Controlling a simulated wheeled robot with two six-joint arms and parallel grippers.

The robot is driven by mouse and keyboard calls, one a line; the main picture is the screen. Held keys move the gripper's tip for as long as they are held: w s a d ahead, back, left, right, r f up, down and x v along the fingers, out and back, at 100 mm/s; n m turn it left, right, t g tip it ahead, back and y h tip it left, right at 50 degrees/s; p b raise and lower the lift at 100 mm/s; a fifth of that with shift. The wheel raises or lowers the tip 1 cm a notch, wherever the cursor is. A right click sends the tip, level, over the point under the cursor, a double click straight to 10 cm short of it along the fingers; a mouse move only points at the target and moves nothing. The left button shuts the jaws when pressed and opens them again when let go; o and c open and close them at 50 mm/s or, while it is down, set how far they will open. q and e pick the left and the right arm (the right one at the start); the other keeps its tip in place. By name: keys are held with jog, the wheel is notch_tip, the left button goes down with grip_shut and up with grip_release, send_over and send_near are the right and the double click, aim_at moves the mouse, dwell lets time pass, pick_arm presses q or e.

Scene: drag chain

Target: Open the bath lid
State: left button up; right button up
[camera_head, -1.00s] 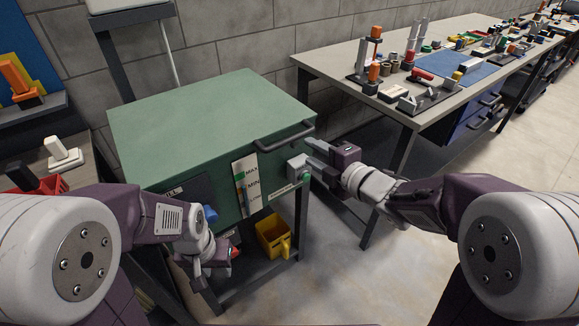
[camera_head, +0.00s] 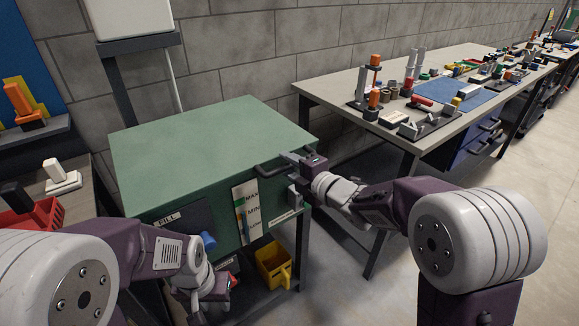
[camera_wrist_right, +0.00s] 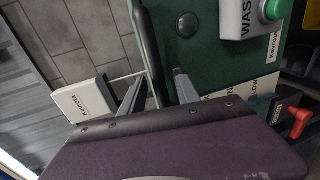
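The green bath (camera_head: 178,225) stands in front of me with its flat green lid (camera_head: 210,140) down. A dark bar handle (camera_head: 268,170) runs along the lid's front right edge; it also shows in the right wrist view (camera_wrist_right: 148,45). My right gripper (camera_head: 290,158) is at the handle. In the right wrist view its two fingers (camera_wrist_right: 157,90) are apart, with the handle's end between them; I cannot tell whether they touch it. My left gripper (camera_head: 205,300) hangs low in front of the bath, away from the lid; its fingers are too unclear to read.
A grey box with a green button (camera_wrist_right: 272,10) sits on the bath's front, below the handle. A yellow container (camera_head: 272,265) stands on the shelf underneath. A workbench (camera_head: 340,85) with tools is at the right. The wall is behind the lid.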

grip_shut()
dwell(1.3)
